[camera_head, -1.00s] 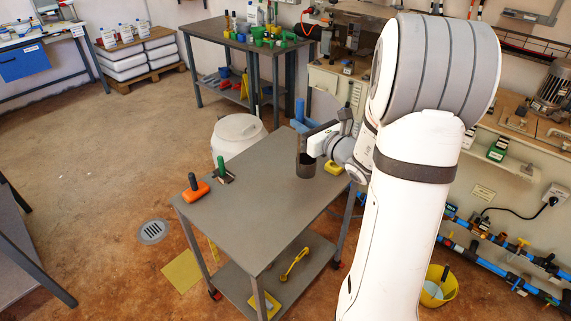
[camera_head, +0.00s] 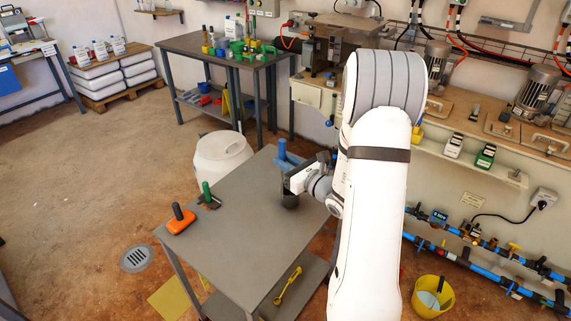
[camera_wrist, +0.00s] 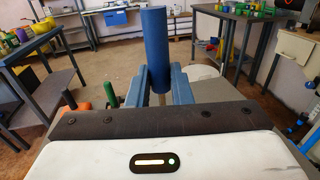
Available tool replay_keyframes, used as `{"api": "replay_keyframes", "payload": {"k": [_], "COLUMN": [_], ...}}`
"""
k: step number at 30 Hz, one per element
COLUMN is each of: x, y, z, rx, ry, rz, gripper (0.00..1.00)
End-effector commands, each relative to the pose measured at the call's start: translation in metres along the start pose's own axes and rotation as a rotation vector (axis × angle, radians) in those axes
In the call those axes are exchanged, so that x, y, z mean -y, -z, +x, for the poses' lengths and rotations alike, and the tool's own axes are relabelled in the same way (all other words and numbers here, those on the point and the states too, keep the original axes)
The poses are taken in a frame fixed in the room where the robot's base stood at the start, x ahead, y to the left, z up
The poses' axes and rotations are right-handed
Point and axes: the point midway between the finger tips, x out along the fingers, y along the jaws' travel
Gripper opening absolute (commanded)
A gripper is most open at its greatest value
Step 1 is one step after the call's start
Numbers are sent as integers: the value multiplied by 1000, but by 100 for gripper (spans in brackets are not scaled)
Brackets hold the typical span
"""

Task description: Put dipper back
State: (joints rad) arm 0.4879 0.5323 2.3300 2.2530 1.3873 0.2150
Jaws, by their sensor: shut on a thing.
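The dipper has a blue upright handle (camera_wrist: 155,45) and a dark cup (camera_head: 291,202). My gripper (camera_wrist: 158,88) is shut on the handle, its two blue fingers on either side of it in the wrist view. In the head view the handle (camera_head: 282,150) rises above my gripper and the cup shows below it, partly hidden by the gripper. The cup is over the far right part of a grey cart (camera_head: 225,245); I cannot tell whether it touches the top.
An orange tool (camera_head: 181,220) and a green-handled tool (camera_head: 208,197) lie on the cart's left side. A white drum (camera_head: 222,157) stands behind it. A yellow bucket (camera_head: 432,297) is on the floor at right. The cart's front top is clear.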

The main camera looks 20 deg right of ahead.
Motion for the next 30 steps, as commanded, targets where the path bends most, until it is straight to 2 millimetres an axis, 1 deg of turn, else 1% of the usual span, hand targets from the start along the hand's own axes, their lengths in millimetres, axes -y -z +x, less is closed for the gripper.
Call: {"api": "replay_keyframes", "payload": {"k": [1,3,10,14,15,21,23,30], "x": [0,0,-1,-1,-1,-2,-2,-2], "y": [4,7,8,12,12,11,11,10], "z": [0,0,1,1,1,1,1,1], "rx": [0,1,2,2,1,1,1,1], "ry": [-1,-1,-2,-3,-3,-3,-3,-4], "rz": [1,0,-2,-2,-1,-1,-1,-1], "gripper": [0,0,0,0,20,36,41,41]}}
